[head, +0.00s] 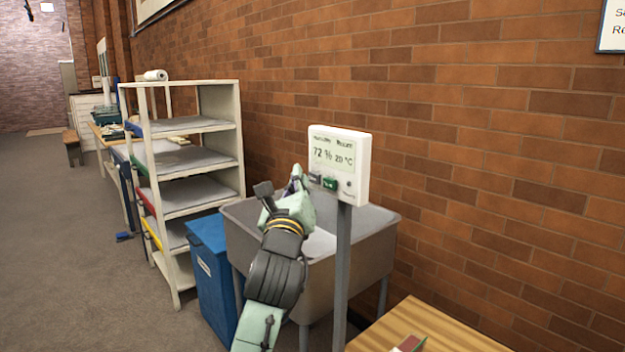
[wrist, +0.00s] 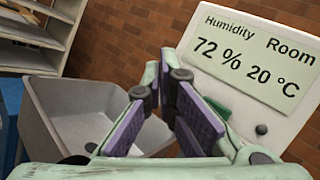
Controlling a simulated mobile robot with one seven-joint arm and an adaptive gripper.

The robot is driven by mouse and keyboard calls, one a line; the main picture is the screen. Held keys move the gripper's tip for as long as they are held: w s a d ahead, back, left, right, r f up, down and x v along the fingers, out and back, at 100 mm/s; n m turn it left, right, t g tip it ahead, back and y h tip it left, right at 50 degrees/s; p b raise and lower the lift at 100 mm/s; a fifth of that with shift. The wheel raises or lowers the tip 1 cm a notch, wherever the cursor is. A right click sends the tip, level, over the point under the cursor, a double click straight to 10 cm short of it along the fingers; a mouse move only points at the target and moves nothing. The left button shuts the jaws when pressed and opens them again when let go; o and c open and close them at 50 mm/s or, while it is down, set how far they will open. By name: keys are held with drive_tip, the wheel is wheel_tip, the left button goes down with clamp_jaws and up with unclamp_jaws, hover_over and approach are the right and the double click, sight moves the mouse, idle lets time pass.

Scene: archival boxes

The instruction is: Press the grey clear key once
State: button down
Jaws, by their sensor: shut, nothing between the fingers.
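A white wall-unit-like panel (head: 361,165) stands on a grey post, with a display reading humidity 72 % and room 20 °C. The grey clear key (head: 315,178) is at the lower left of its face, left of a green key (head: 330,183). My gripper (head: 297,172) is shut and empty, just left of the grey key; I cannot tell whether it touches it. In the wrist view the gripper's fingertips (wrist: 173,68) are together in front of the panel's left edge (wrist: 190,42). The grey key is hidden there behind the finger; a bit of the green key (wrist: 218,107) shows.
A grey sink (head: 375,232) stands behind and below the panel. A blue bin (head: 209,265) and a white shelf rack (head: 242,150) are to the left. A wooden table (head: 430,325) is at the lower right. A small dark round knob (wrist: 261,129) sits on the panel.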

drive_tip(key=s+a, duration=0.1)
drive_tip(key=a, duration=0.1)
drive_tip(key=s+a+b, duration=0.1)
drive_tip(key=s+a, duration=0.1)
idle(0.3)
idle(0.4)
